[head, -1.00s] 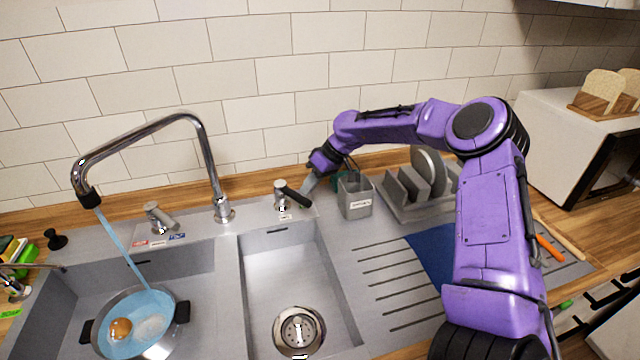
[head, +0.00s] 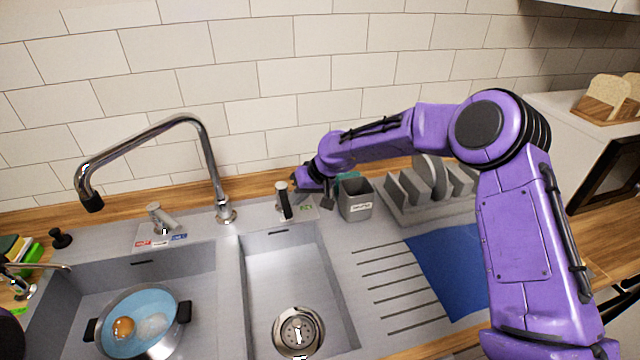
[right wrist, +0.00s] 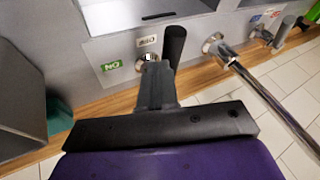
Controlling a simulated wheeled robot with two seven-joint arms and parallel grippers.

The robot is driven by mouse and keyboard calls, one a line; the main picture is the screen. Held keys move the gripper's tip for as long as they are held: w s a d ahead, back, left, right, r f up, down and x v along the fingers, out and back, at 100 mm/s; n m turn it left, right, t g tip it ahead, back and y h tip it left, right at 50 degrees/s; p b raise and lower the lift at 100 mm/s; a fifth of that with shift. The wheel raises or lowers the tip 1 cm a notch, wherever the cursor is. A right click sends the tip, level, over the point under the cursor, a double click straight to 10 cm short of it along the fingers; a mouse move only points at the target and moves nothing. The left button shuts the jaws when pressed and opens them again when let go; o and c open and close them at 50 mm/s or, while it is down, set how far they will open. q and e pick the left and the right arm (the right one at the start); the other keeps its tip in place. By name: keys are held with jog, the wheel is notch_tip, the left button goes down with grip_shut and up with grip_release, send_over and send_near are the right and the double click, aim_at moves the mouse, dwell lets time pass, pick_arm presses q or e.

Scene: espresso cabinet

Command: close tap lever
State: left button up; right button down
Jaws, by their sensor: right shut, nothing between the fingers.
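The tap lever (head: 286,205) is a black handle on a short chrome base behind the small right basin. It points toward the front of the sink, and in the right wrist view the lever (right wrist: 173,45) lies beside the white OFF label (right wrist: 147,40). The green ON label (right wrist: 110,65) is left of it there. My right gripper (head: 326,200) is shut and empty, just right of the lever; in the wrist view the gripper (right wrist: 155,82) partly hides the lever's base. Contact is unclear. The spout (head: 92,203) shows no water stream. My left gripper is not in view.
A pan (head: 140,345) with water and food sits in the left basin. A second chrome tap handle (head: 162,219) stands left of the spout's base. A grey cup (head: 356,200) and a dish rack (head: 400,205) stand to the right. The right basin (head: 280,265) is empty.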

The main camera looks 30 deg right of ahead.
dwell(0.6)
jog(key=d+f+v, duration=0.1)
jog(key=d+v, duration=0.1)
jog(key=v, duration=1)
jog(key=shift+s+d, duration=0.3)
jog(key=shift+d, duration=0.05)
